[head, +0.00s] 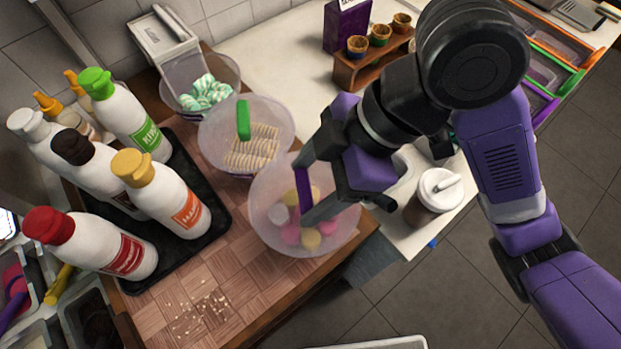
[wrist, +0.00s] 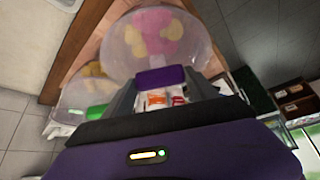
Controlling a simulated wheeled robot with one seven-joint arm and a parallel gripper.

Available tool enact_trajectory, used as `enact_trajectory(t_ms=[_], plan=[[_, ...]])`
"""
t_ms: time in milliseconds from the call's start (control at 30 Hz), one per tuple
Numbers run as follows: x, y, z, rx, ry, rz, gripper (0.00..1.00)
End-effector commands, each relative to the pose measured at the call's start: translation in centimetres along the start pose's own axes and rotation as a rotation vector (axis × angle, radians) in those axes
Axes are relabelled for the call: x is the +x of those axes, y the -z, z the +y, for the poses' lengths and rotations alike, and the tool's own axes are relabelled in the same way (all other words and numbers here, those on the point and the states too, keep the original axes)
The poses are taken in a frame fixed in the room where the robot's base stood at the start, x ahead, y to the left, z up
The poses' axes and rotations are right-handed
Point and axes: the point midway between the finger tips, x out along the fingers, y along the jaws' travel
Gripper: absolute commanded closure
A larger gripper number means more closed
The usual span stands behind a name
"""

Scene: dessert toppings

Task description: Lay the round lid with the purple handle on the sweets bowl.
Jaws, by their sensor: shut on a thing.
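The round translucent lid (head: 268,225) has an upright purple handle (head: 304,188), which also shows in the wrist view (wrist: 160,76). My gripper (head: 314,184) is shut on this handle, with one finger at each end of it. The lid lies over the bowl of pink, yellow and pale round sweets (head: 310,240), which show through it; they also show in the wrist view (wrist: 158,32). The lid looks roughly centred on the bowl. I cannot tell whether its rim touches the bowl all round. My fingers and wrist hide its right side.
A bowl of biscuits under a green-handled lid (head: 243,120) stands close behind. A bowl of green striped sweets (head: 207,92) is farther back. Several sauce bottles stand on a black tray (head: 222,212) at left. A lidded cup (head: 435,195) is at right.

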Motion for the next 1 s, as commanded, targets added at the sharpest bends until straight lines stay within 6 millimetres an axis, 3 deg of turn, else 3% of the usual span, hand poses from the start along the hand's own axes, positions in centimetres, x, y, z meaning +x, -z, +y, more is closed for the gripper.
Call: enact_trajectory(t_ms=[433,467,567,600,1000], plan=[[0.23,-0.21,0.01,0.005,0.003,-0.005,0.77],[0.23,-0.22,0.01,0.005,0.003,-0.006,0.31],[0.22,-0.20,0.01,0.005,0.003,-0.005,0.11],[0.21,-0.19,0.01,0.005,0.003,-0.005,0.08],[-0.25,0.11,0.00,0.002,0.002,-0.003,0.08]])
